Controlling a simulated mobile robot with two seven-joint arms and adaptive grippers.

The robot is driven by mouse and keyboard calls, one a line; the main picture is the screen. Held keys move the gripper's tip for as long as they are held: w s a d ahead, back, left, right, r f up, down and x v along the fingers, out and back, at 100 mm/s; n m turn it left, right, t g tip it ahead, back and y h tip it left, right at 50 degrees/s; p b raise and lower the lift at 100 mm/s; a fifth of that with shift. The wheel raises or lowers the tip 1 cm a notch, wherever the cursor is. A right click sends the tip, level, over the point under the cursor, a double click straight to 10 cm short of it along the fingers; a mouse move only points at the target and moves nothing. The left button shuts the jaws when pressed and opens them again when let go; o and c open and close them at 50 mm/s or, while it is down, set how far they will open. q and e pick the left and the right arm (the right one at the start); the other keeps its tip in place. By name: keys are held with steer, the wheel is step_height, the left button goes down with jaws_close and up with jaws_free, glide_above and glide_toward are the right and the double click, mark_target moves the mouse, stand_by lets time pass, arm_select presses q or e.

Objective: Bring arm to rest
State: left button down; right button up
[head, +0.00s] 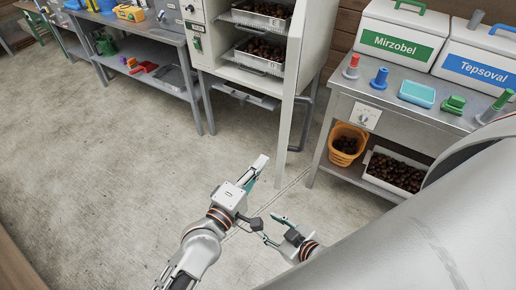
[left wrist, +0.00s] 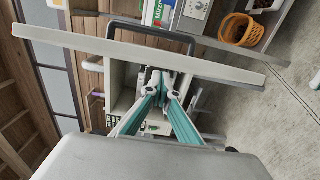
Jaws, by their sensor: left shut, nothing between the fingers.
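My left gripper (head: 259,170) is low over the floor in the middle of the head view, left of the white cabinet's open door (head: 300,75). Its fingers are together with nothing between them. In the left wrist view its teal fingers (left wrist: 163,82) point towards the cabinet, and the long pale door edge (left wrist: 215,62) crosses in front, with a dark bar handle (left wrist: 150,30) behind it. I cannot tell how close the fingertips are to the door. My right gripper (head: 271,229) is lower and slightly right, its teal fingers spread and empty.
The white cabinet (head: 220,55) holds trays of chestnuts (head: 262,52). At right a steel table (head: 400,105) bears Mirzobel (head: 395,42) and Tepsoval (head: 480,68) crates; an orange basket (head: 345,146) and white crate (head: 378,184) sit below. A workbench (head: 150,35) stands upper left. The left floor is clear.

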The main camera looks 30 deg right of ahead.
arm_select(q)
steer(key=shift+s+a, duration=0.2)
steer(key=shift+s, duration=0.4)
steer(key=shift+s+a, duration=0.2)
steer(key=shift+s, duration=0.35)
